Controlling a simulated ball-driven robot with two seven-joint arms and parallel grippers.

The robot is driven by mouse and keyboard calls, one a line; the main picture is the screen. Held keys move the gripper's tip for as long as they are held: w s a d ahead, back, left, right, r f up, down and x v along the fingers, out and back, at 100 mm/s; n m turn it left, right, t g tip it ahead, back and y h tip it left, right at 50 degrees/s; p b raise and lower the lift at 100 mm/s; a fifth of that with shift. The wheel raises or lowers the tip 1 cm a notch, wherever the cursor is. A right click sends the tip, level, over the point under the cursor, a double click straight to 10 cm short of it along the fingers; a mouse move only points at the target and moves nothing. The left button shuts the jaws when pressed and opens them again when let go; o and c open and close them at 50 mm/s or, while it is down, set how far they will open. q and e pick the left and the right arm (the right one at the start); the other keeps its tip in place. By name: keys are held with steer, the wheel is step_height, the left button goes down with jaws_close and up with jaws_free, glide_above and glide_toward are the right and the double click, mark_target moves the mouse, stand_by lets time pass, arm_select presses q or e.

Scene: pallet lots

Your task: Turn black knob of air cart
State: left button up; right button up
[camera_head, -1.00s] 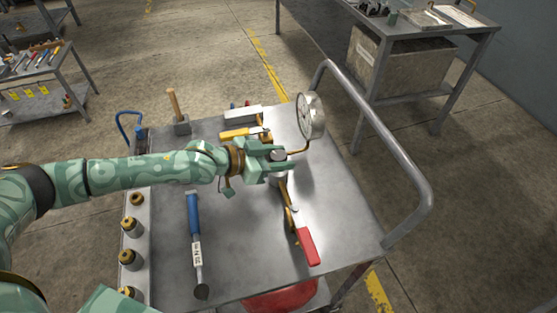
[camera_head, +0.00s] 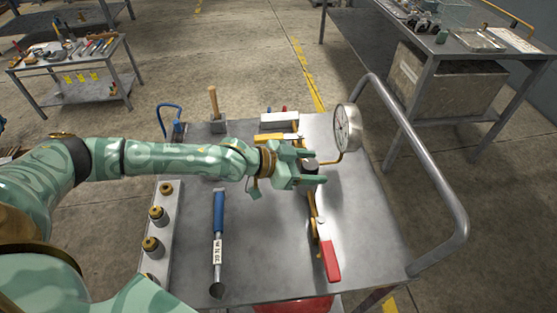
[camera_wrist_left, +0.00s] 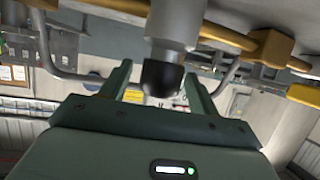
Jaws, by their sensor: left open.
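The air cart (camera_head: 265,255) has a grey metal top and a bent tube handle on its right. The black knob (camera_head: 311,166) is on the fitting behind the red-handled valve lever (camera_head: 330,260). My left gripper (camera_head: 316,168) comes in from the left and is open, with one finger on each side of the knob. In the left wrist view the black knob (camera_wrist_left: 162,76) sits on a pale cylinder, between the fingers (camera_wrist_left: 160,92). Gaps show on both sides, so the fingers look apart from it. My right gripper is not in view.
A round gauge (camera_head: 348,128) stands just right of the gripper on a bent brass pipe. A blue-handled tool (camera_head: 218,212), a mallet (camera_head: 215,115) and several brass-topped fittings (camera_head: 152,246) are on the cart's left. A workbench (camera_head: 440,45) stands behind right.

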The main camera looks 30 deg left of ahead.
arm_select(q)
steer(key=p+v, duration=0.3)
steer(key=v, duration=1.3)
steer(key=shift+r, duration=0.2)
